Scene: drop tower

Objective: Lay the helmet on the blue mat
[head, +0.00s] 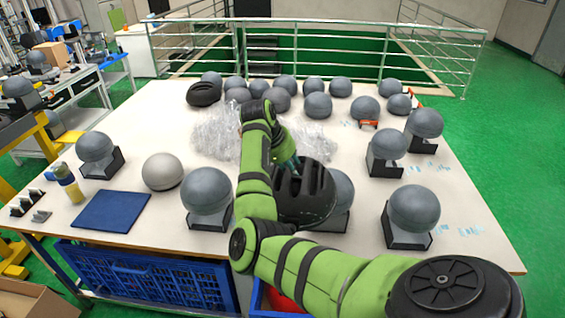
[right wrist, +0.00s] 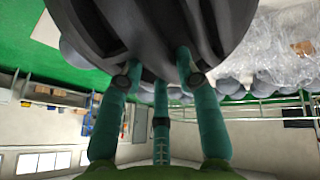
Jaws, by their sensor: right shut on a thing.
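The dark vented helmet (head: 307,192) is in the air above the near middle of the table, in front of a grey dome. My right gripper (head: 288,162) is shut on it, with its teal fingers at the helmet's upper left side. In the right wrist view the helmet (right wrist: 150,25) fills the top, and the fingers of my right gripper (right wrist: 158,72) touch its underside in that picture. The blue mat (head: 110,210) lies flat and bare at the table's near left, well left of the helmet. My left gripper is not in view.
A pale dome (head: 162,172) and a grey dome on a black stand (head: 207,191) stand between the helmet and the mat. A yellow bottle (head: 68,184) is left of the mat. Clear plastic wrap (head: 218,135) and several grey domes lie behind. Another black helmet (head: 203,93) sits far back.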

